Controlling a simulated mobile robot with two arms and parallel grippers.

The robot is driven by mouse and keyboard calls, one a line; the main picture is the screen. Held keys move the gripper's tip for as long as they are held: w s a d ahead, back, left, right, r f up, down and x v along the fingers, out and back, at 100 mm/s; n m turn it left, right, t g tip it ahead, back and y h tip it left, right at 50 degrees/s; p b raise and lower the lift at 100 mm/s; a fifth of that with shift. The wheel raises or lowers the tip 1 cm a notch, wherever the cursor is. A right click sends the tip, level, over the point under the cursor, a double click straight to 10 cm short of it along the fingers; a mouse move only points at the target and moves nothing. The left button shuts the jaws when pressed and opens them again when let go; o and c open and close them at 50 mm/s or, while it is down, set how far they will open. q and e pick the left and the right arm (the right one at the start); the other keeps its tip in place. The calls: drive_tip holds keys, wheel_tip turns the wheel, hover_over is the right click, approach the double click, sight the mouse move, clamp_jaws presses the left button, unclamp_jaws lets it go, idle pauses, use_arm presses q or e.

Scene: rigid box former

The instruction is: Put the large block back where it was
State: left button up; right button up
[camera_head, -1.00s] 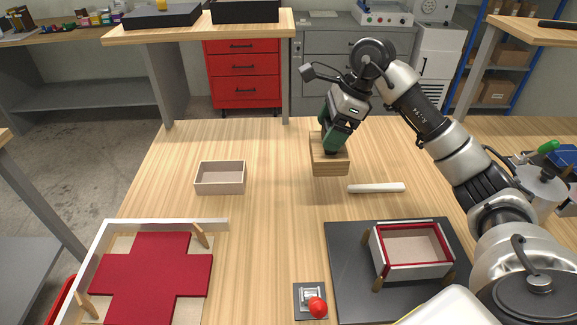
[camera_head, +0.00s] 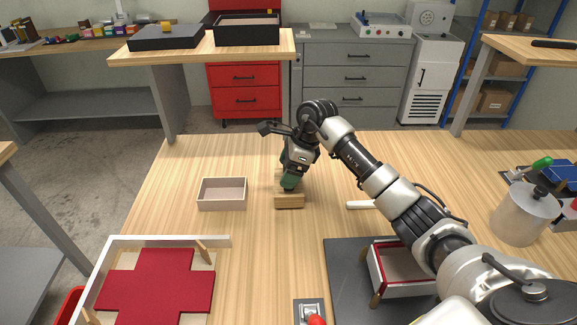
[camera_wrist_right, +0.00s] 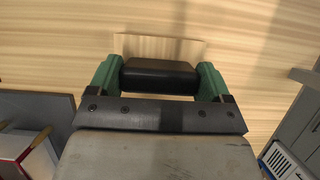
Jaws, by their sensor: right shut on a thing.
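The large wooden block (camera_head: 289,201) is at the middle of the table in the head view, right of the small open box. My right gripper (camera_head: 289,184), with green fingers, is above it and shut on it, hiding much of its top. In the right wrist view a dark bar sits between the green fingers, and the pale wood of the block (camera_wrist_right: 160,46) shows beyond it. Whether the block touches the table is hard to tell. My left gripper is not in view.
A small open box (camera_head: 222,194) stands left of the block. A red cross-shaped sheet (camera_head: 155,285) lies in a frame at front left. A red-rimmed box (camera_head: 388,290) stands on a dark plate.

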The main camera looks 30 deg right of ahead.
drive_tip(key=shift+r, duration=0.1)
drive_tip(key=shift+f, duration=0.2)
drive_tip(key=o, duration=0.9)
drive_tip(key=shift+r, duration=0.2)
drive_tip(key=b+v, duration=0.1)
drive_tip(key=v, duration=1.1)
